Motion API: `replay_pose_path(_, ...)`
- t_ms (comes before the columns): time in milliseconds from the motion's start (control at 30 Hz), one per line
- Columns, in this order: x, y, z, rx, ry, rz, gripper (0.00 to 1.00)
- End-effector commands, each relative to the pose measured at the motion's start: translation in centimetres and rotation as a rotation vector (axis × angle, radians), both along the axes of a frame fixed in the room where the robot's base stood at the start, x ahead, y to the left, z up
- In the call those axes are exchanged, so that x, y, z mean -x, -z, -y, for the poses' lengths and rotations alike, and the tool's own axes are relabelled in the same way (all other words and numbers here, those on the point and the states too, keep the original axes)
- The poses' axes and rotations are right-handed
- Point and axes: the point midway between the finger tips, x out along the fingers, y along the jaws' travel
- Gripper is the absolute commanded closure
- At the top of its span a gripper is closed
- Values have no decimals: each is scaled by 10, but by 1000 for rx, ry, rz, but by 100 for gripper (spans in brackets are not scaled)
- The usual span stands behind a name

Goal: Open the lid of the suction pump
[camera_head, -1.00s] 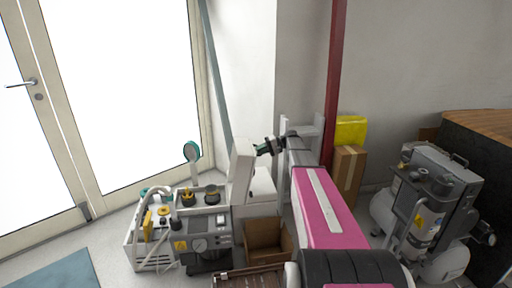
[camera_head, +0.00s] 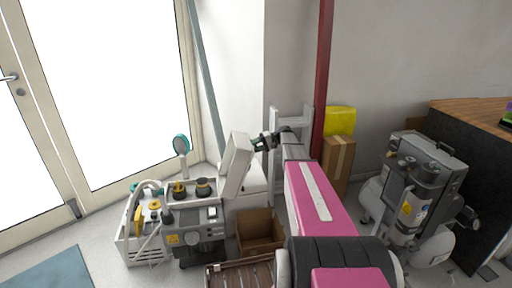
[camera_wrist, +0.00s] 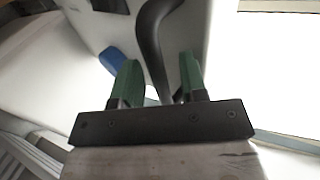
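The suction pump (camera_head: 250,202) is a white unit standing on the floor left of my arm. Its white lid (camera_head: 236,163) is raised and tilted steeply, with a gap between it and the body on the right. My gripper (camera_head: 262,142) is at the lid's upper right edge. In the wrist view, my gripper's green fingers (camera_wrist: 160,62) stand apart on either side of a curved black handle (camera_wrist: 151,38). Narrow gaps show between handle and fingers, so they do not look clamped on it. The white surface behind the handle fills much of that view.
A grey compressor unit (camera_head: 192,238) and a white crate with hoses (camera_head: 133,247) stand left of the pump. A cardboard box (camera_head: 258,229) is in front. A red post (camera_head: 322,75) rises behind my arm. Another compressor (camera_head: 415,190) stands right.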

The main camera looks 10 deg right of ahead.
Motion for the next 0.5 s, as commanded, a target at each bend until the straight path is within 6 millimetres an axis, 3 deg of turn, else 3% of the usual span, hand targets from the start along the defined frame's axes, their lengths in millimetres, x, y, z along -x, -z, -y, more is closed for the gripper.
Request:
replay_pose_path(267,0,-3,4,-3,1,4,60)
replay_pose_path(500,-1,-14,35,-3,3,5,60)
